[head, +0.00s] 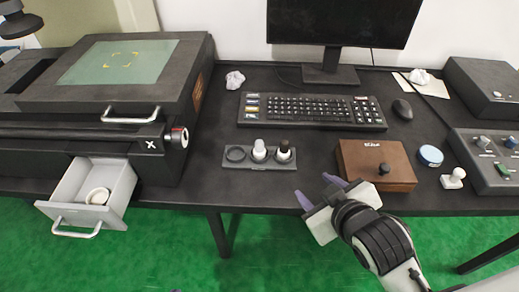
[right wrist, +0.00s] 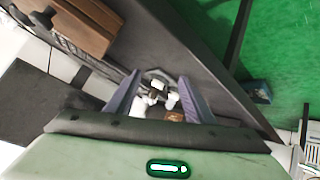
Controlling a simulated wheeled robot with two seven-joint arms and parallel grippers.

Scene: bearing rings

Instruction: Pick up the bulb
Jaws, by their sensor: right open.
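A dark holder (head: 231,167) lies on the table left of my right gripper. In it stand a white rounded piece (head: 259,150) and a white piece with a dark top (head: 283,149). A small white piece with a round knob (head: 453,178) stands at the right. I cannot tell for sure which of these is the bulb. My right gripper (head: 318,190) is open and empty, over the table's front edge, apart from the holder. In the right wrist view, small white and dark pieces (right wrist: 155,91) show beyond the spread fingers, too small to tell apart. My left gripper is out of view.
An open drawer (head: 122,185) with a white ring (head: 97,196) juts out at left. Keyboard (head: 311,109), mouse (head: 402,109) and monitor lie behind. Bare table surrounds the holder.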

